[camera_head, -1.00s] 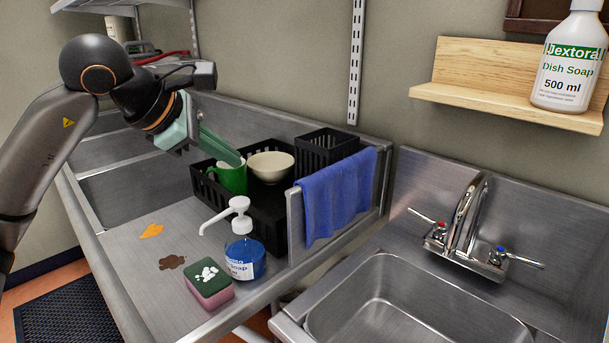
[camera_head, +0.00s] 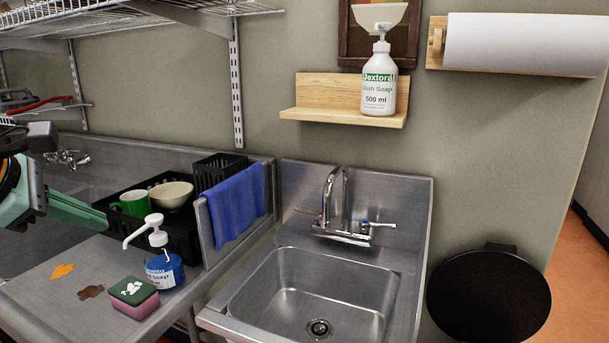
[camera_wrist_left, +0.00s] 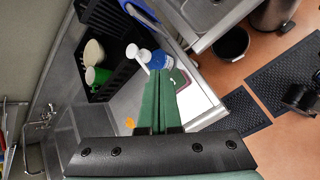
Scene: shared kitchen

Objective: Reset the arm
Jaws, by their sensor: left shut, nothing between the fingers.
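My left gripper (camera_head: 78,213) comes in at the left edge of the head view, above the steel counter. Its green fingers are closed together with nothing between them. In the left wrist view the shut fingers (camera_wrist_left: 161,95) point toward the blue soap bottle and the sponge, apart from them as far as I can tell. Most of the left arm is outside the head view. My right gripper is in neither view.
A black rack (camera_head: 182,236) holds a green mug (camera_head: 131,203) and a cream bowl (camera_head: 172,195). A blue soap pump bottle (camera_head: 164,271) and a sponge (camera_head: 134,297) stand on the counter near stains. A blue towel (camera_head: 236,207) hangs beside the sink (camera_head: 318,290). Wire shelves (camera_head: 130,20) hang above.

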